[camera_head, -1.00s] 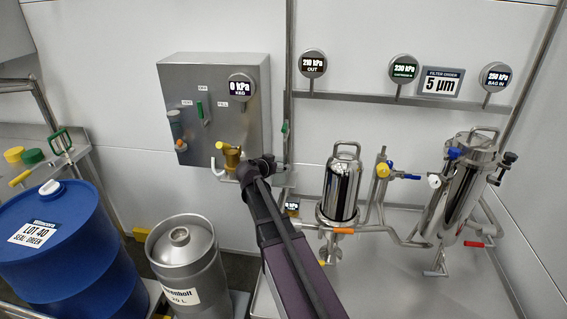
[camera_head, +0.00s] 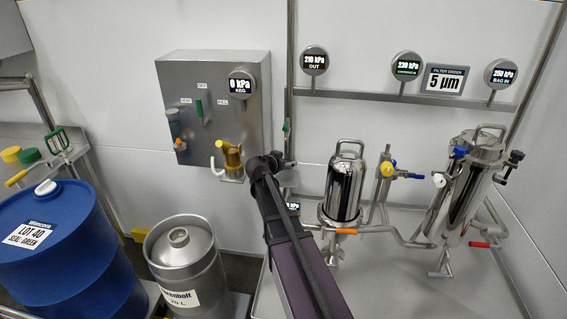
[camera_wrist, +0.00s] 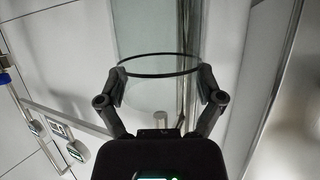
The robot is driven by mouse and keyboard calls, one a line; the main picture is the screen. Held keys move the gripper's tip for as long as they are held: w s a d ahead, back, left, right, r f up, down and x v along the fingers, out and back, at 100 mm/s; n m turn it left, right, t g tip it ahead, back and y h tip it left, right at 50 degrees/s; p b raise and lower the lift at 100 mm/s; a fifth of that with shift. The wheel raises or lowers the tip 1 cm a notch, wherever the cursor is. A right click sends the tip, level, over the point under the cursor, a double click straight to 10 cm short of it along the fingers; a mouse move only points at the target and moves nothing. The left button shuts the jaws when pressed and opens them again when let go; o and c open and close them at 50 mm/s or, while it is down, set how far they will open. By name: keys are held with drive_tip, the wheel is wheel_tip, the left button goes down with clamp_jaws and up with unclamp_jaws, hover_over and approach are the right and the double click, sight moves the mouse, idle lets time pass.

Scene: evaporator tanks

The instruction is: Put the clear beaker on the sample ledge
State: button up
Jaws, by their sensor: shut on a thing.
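The clear beaker (camera_wrist: 145,42) shows in the wrist view as a see-through cylinder with a dark rim line. My gripper (camera_wrist: 160,82) is shut on it, one finger on each side near that rim. A metal rod shows through the glass. In the head view my gripper (camera_head: 280,160) is small and dark, right of the yellow fitting on the panel. I cannot make out the beaker there. A small grey plate (camera_head: 288,180) sits just below and beyond my gripper; I cannot tell whether it is the sample ledge.
The grey keg panel (camera_head: 215,100) is left of my gripper. A steel filter housing (camera_head: 343,190) and a larger one (camera_head: 466,190) stand on a steel bench (camera_head: 400,285) at right. A steel keg (camera_head: 185,262) and blue drum (camera_head: 65,255) stand at left. Gauges hang above the bench.

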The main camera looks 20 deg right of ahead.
drive_tip(key=shift+f, duration=0.25)
drive_tip(key=o, duration=0.9)
drive_tip(key=shift+r, duration=0.1)
drive_tip(key=shift+c, duration=0.2)
drive_tip(key=shift+r, duration=0.1)
drive_tip(key=shift+r, duration=0.15)
drive_tip(key=p+v, duration=0.4)
drive_tip(key=v, duration=0.8)
drive_tip(key=shift+p, duration=0.3)
